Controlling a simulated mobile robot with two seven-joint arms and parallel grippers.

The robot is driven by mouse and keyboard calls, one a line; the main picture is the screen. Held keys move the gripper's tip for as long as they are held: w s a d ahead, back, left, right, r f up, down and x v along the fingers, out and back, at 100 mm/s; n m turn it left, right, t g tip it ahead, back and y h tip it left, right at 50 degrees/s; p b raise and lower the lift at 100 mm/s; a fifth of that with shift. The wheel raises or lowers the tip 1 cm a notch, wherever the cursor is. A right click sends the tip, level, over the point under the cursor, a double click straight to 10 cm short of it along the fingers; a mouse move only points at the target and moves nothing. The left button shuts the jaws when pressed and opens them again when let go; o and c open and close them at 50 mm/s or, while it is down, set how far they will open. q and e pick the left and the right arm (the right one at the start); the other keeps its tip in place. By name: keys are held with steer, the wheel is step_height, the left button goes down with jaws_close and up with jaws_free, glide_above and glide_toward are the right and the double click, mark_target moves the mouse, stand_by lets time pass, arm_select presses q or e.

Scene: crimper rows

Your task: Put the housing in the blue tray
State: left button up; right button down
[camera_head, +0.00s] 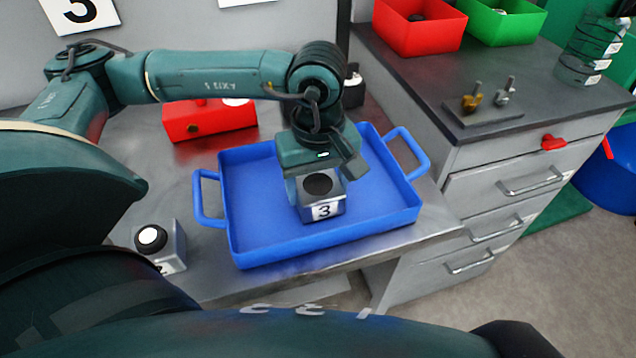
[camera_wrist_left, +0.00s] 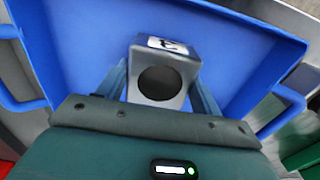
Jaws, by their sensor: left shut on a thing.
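The housing (camera_head: 325,206) is a grey metal block with a round dark hole on top and a label reading 3. My left gripper (camera_head: 318,187) is shut on it, with fingers on both its sides. The housing is inside the outline of the blue tray (camera_head: 262,240), over its floor; I cannot tell whether it touches the floor. In the left wrist view the housing (camera_wrist_left: 165,55) sits between the fingers, with the blue tray (camera_wrist_left: 85,40) behind it. The tray has a handle at each end and otherwise looks empty. My right gripper is not in view.
A grey block with a black and white button (camera_head: 172,250) stands left of the tray. A red box (camera_head: 210,122) lies behind it. On the drawer cabinet to the right are a red bin (camera_head: 420,35), a green bin (camera_head: 502,22) and a small plate with fittings (camera_head: 482,115).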

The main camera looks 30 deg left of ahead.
mark_target(318, 185)
arm_select(q)
steer(key=shift+f, duration=0.3)
steer(key=shift+f, duration=0.1)
steer(key=shift+f+b, duration=0.15)
steer(key=shift+b, duration=0.2)
steer(key=o, duration=1.6)
steer(key=shift+o, duration=0.2)
steer(key=shift+r+p, duration=0.25)
steer(key=shift+p, duration=0.1)
step_height(318, 185, up, 12)
steer(key=shift+b, duration=0.45)
